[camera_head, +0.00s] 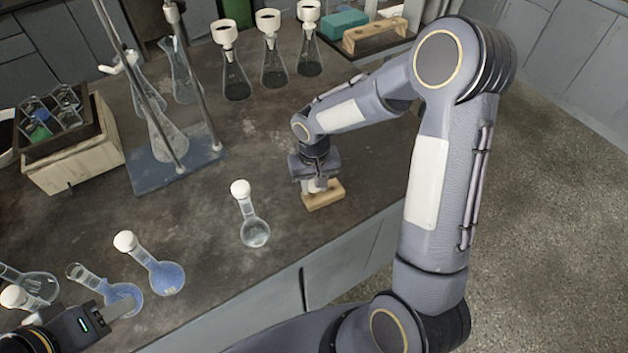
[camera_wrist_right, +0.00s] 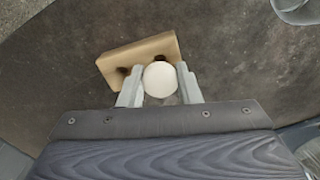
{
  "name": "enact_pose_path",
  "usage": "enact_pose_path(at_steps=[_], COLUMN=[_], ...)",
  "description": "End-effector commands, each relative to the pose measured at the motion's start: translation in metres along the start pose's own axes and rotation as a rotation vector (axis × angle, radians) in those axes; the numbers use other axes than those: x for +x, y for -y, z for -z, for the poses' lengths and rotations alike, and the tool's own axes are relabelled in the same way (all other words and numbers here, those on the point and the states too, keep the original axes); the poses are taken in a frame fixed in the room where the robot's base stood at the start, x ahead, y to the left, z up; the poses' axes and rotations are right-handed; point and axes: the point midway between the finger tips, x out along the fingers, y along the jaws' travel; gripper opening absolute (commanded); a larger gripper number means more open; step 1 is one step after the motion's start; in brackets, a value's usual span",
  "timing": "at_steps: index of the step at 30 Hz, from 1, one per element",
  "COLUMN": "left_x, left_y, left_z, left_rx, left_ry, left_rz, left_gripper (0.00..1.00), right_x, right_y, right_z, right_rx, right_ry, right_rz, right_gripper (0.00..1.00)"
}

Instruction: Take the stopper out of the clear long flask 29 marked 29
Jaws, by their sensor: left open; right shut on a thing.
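Long-necked round flasks stand on the dark bench. No number is readable, so I cannot tell which is marked 29. A clear flask (camera_head: 255,232) with a white stopper (camera_head: 240,188) stands alone in the middle. A blue flask (camera_head: 166,277) has a white stopper (camera_head: 125,241). Another blue flask (camera_head: 124,292) has an open neck. A clear flask (camera_head: 38,285) is at the left edge. My left gripper (camera_head: 122,305) is open beside the open blue flask. My right gripper (camera_head: 318,187) is shut on a round white stopper (camera_wrist_right: 160,79) at a wooden block.
The wooden block (camera_head: 324,197) with dark holes (camera_wrist_right: 138,55) sits near the bench's front edge. A stand with a blue base (camera_head: 160,172), conical flasks (camera_head: 273,72), a crate (camera_head: 75,168) and a wooden rack (camera_head: 372,35) stand further back. The bench around the lone flask is clear.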

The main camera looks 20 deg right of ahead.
Motion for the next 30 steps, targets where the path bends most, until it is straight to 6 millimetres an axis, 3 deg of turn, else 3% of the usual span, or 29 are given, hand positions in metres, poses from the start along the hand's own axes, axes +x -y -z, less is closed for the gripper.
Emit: enact_pose_path(at_steps=[30], left_x=[0.0066], left_y=[0.0030], left_z=[-0.0032], left_rx=[0.000], left_ry=[0.000], left_rz=[0.000], left_gripper=[0.46], right_x=[0.0059], right_y=[0.0000], right_z=[-0.0005], right_rx=[-0.001], right_ry=[-0.001], right_rz=[0.000], right_gripper=[0.03])
